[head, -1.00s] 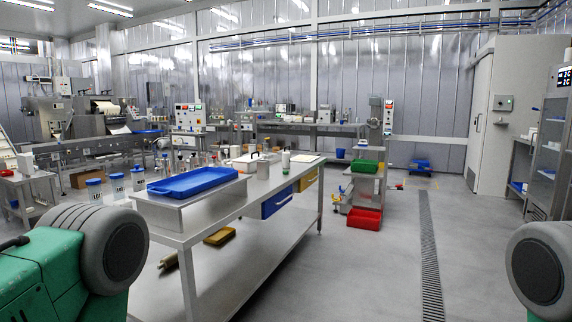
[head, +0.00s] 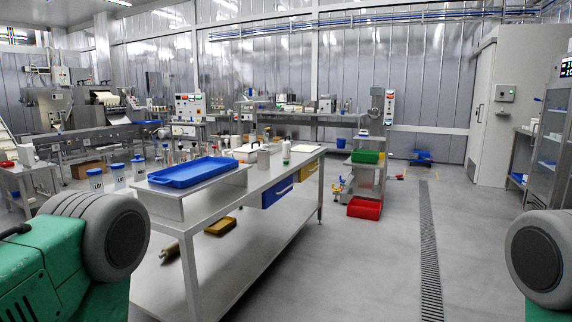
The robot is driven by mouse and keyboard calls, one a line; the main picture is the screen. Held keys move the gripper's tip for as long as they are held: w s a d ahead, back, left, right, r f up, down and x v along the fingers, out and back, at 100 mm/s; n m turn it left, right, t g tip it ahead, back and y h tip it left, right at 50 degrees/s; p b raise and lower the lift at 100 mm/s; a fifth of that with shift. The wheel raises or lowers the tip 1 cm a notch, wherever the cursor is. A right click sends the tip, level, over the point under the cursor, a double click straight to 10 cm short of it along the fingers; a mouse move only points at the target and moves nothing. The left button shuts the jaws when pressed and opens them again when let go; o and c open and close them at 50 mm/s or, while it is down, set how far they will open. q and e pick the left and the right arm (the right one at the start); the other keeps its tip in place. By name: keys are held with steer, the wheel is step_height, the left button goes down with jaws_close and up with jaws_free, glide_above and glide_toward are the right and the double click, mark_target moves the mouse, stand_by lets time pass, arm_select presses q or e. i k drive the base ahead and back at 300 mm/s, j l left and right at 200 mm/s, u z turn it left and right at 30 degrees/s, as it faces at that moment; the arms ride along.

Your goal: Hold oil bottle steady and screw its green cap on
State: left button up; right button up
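Neither of my grippers is in view; only shoulder parts of my arms show at the lower left and lower right. I cannot pick out an oil bottle with a green cap for sure. A small white bottle (head: 286,156) stands upright on the steel table (head: 222,195), toward its far end; its cap is too small to tell in colour. A grey metal cup (head: 263,160) stands beside it. Several small clear bottles stand beyond the table's left side, too small to make out.
A blue tray (head: 193,171) sits on a raised steel stand at the table's near end. Blue and yellow drawers hang under the tabletop. The floor (head: 370,270) right of the table is clear.

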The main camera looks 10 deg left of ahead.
mark_target(286, 145)
steer(key=i+l+z, duration=0.1)
steer(key=i+z, duration=0.2)
steer(key=i, duration=2.65)
steer(key=i+l+u, duration=0.35)
steer(key=i, duration=0.45)
steer(key=i+l+u, duration=0.35)
steer(key=i, duration=0.5)
steer(key=i+l+u, duration=0.3)
steer(key=i+l, duration=0.4)
